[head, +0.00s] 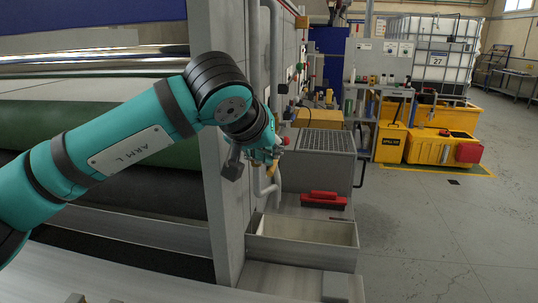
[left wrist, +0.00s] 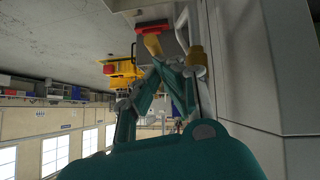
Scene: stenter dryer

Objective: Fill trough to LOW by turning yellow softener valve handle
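The yellow softener valve handle (head: 270,172) shows small under my left gripper in the head view, beside the grey pipes on the machine's end post. In the left wrist view a yellow-orange piece (left wrist: 152,44) lies just beyond the fingers, and a brass-yellow cylinder (left wrist: 197,56) stands beside the right finger. I cannot tell whether the fingers touch either. My left gripper (head: 272,152) has its fingers apart in the left wrist view (left wrist: 152,92), with nothing seen between them. The trough (head: 305,262) stands below, open-topped with a pale inside; no liquid level is readable. My right gripper is out of view.
The machine post (head: 222,200) is close to my left arm. Yellow bunds (head: 430,147) stand farther back; the floor at right is clear.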

